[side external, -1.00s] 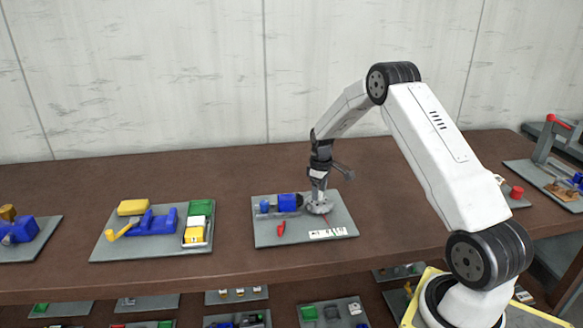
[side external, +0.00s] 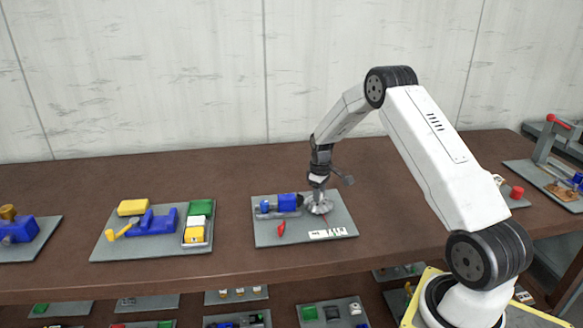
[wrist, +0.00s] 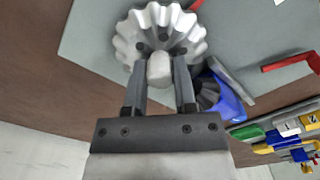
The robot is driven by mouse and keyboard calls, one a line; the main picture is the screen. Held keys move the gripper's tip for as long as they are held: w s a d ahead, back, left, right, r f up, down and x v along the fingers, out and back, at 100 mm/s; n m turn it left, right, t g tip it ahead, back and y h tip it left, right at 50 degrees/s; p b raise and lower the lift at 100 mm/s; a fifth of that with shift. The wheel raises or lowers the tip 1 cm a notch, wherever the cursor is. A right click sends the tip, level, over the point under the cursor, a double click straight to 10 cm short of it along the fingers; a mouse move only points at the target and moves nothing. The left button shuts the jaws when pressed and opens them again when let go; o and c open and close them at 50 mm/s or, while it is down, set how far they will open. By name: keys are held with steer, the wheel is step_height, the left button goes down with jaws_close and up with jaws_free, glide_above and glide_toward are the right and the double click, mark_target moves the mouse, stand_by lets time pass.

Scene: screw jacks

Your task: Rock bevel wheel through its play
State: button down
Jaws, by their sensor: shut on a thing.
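The bevel wheel (side external: 318,207) is a pale grey toothed wheel lying on a grey board (side external: 262,236) on the brown bench. It also shows in the wrist view (wrist: 135,28), with its scalloped rim and a light post (wrist: 159,69) standing at its middle. My gripper (wrist: 160,78) has one dark finger on each side of this post and is shut on it; in the side view my gripper (side external: 319,190) points straight down over the wheel. A blue block with a dark toothed pinion (side external: 287,202) sits left of the wheel, close to its rim.
A red handle (side external: 281,230) and a white marked scale (side external: 328,233) lie near the board's front. Boards with a blue and yellow mechanism (side external: 152,222) and other devices stand left and right. The bench behind is clear.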

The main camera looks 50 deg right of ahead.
steer(key=shift+m, duration=0.5)
steer(key=shift+c, duration=2.1)
jaws_free()
steer(key=shift+r, duration=3.95)
